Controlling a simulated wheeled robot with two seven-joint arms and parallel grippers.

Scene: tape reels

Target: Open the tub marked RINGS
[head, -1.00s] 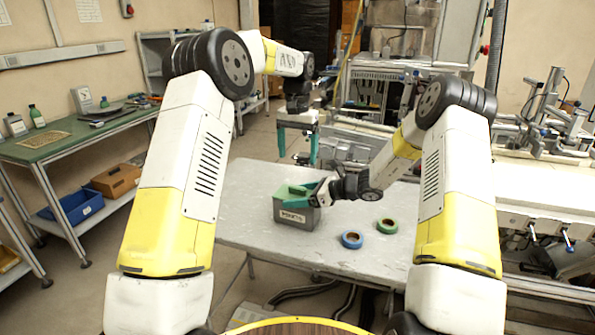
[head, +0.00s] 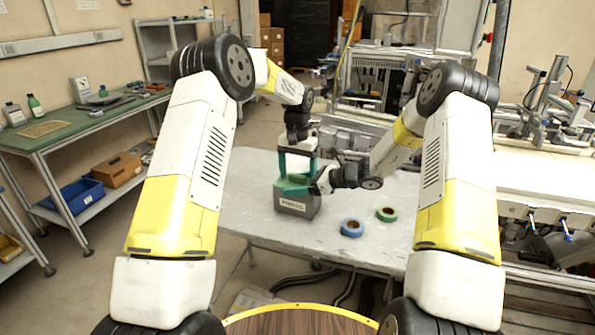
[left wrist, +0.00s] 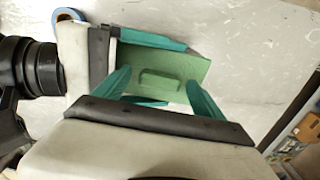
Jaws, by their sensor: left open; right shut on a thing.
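The tub (head: 296,208) is a dark grey box with a pale label on its front, too small to read surely, standing on the grey table. Its green lid (left wrist: 182,72) is on and has a raised handle (left wrist: 160,76) in the middle. My right gripper (head: 305,186) comes from the right and is shut on the tub, its teal fingers on either side of the upper part. My left gripper (head: 296,172) is open, pointing down just above the lid. In the left wrist view its fingers (left wrist: 160,92) stand apart, with the lid handle showing between and beyond them.
A blue tape reel (head: 352,228) and a green tape reel (head: 387,214) lie on the grey table (head: 250,222), right of the tub. The table's left part is clear. A green-topped bench (head: 75,125) with bins below stands at the left.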

